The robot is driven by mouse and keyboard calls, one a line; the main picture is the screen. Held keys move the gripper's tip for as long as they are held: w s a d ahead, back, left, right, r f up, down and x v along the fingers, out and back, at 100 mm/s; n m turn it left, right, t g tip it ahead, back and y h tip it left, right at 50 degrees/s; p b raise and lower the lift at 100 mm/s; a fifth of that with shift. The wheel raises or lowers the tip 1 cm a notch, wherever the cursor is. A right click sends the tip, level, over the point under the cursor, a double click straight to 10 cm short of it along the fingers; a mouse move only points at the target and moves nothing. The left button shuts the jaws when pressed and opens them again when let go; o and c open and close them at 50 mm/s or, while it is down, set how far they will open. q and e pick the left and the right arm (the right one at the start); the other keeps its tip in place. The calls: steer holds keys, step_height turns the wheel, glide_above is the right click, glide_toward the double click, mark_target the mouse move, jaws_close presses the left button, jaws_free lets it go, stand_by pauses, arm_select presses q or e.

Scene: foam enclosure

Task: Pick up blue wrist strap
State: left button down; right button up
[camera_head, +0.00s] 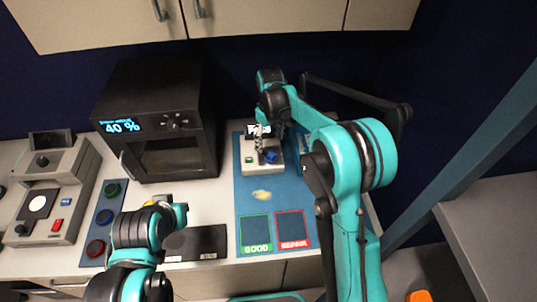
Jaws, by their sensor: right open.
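A small blue item (271,157), which looks like the blue wrist strap, is at the right side of a white tester box (249,172) on the blue mat. It is too small to tell whether it rests on the box or just in front of it. My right gripper (268,146) points down right above the blue item, open, with its fingers close to it. I cannot tell whether they touch. The gripper and arm partly hide the box. My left gripper (178,212) is low at the left front, over the table, its fingers unclear.
The blue mat (246,218) bears a yellow item (262,195) and squares marked GOOD (255,232) and REPAIR (292,229). A black oven-like machine (160,120) stands at the left.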

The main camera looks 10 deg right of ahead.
mark_target(271, 155)
steer(key=f, duration=0.3)
steer(key=f+b, duration=0.1)
steer(key=f, duration=0.3)
steer(key=shift+d+f+b, duration=0.2)
steer(key=shift+f+b, duration=0.05)
steer(key=shift+b, duration=0.05)
steer(key=shift+s+r, duration=0.1)
steer(key=c, duration=1)
